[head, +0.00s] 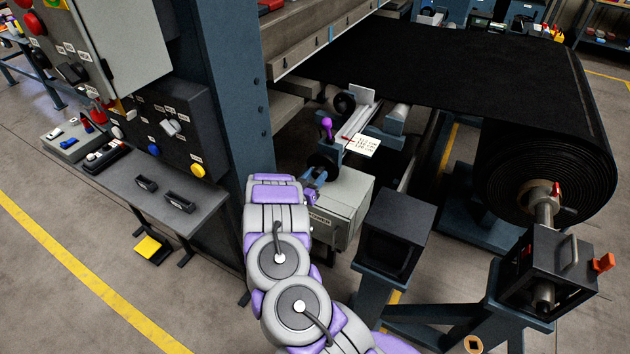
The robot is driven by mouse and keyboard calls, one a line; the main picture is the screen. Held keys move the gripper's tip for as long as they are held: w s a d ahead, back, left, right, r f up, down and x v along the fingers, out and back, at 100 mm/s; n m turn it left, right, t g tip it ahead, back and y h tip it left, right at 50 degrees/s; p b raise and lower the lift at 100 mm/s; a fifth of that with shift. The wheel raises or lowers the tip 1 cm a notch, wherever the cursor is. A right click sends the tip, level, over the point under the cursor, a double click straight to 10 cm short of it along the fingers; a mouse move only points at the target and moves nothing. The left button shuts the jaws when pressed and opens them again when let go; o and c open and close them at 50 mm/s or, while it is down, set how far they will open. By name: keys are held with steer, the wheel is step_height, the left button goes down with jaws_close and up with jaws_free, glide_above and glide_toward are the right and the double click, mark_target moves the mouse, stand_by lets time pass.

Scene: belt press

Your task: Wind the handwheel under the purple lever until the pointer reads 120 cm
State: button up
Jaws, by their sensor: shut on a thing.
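The purple lever (326,125) stands upright in the middle of the head view, beside the blue post. The dark handwheel (322,163) sits below it, partly hidden by my arm. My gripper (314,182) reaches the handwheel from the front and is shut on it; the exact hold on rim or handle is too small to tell. A white scale card (362,144) with rows of print is just right of the lever. Its figures and the pointer cannot be read from here.
A grey box (340,205) stands just right of my gripper. Dark blue stands (397,225) are further right, by a large black belt roll (550,165). A control panel (170,125) and grey shelf (150,185) are left of the blue post (232,90).

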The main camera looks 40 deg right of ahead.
steer(key=m+b, duration=0.1)
steer(key=m, duration=0.1)
steer(key=m+b, duration=0.3)
steer(key=m, duration=0.1)
steer(key=shift+f+m+b, duration=0.3)
steer(key=m+b, duration=0.2)
steer(key=m, duration=0.1)
steer(key=shift+s+b, duration=0.1)
steer(key=shift+b, duration=0.25)
steer(key=shift+r+m+g+b, duration=0.15)
steer(key=shift+m+b, duration=0.3)
steer(key=shift+m, duration=0.35)
steer(key=shift+r+m+g+b, duration=0.15)
steer(key=shift+m+b, duration=0.25)
steer(key=shift+m, duration=0.4)
steer(key=shift+f, duration=0.1)
steer(key=o, duration=1.1)
steer(key=shift+d, duration=0.15)
steer(key=shift+c, duration=0.2)
